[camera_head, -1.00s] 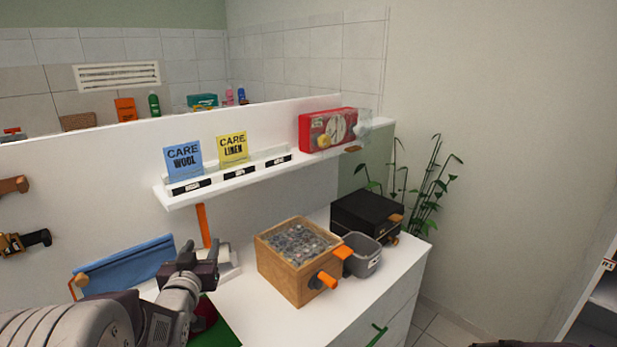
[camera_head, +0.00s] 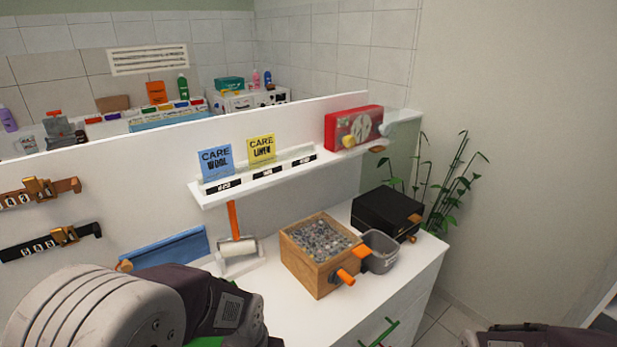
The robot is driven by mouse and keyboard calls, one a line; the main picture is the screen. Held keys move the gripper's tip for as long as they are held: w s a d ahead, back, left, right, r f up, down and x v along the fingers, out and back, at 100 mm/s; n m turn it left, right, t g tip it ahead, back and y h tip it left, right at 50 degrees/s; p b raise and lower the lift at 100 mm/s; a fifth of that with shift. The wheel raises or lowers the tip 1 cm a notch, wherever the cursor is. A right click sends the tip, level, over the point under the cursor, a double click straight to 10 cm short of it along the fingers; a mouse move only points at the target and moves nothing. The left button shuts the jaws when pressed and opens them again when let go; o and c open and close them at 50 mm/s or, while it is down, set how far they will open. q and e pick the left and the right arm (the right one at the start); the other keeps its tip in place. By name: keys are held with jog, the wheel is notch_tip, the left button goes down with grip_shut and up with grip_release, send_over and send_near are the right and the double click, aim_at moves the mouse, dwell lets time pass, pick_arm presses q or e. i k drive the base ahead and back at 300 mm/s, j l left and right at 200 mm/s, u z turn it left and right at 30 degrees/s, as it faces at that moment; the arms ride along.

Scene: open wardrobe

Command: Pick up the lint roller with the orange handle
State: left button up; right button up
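The lint roller (camera_head: 239,246) rests on the white top against the back panel, left of the wooden box. Its orange handle (camera_head: 233,221) points up, and its white roll sits low in a pale holder. My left arm comes in at the lower left, in front of and below the roller. Its large grey links fill that corner, and its gripper fingers do not show. The arm is apart from the roller in the picture. Only a dark piece of my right arm shows at the bottom right edge; its gripper is out of view.
A wooden box of small grey pieces (camera_head: 306,276) with orange knobs, a grey bin (camera_head: 379,262) and a black box (camera_head: 386,215) stand right of the roller. A shelf (camera_head: 264,181) with care cards overhangs behind.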

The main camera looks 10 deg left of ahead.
aim_at(237, 246)
jog(key=i+l+u, duration=0.1)
jog(key=l+u, duration=0.15)
jog(key=u, duration=0.15)
jog(key=l+u, duration=0.2)
jog(key=u, duration=0.2)
jog(key=l+u, duration=0.25)
jog(key=u, duration=0.15)
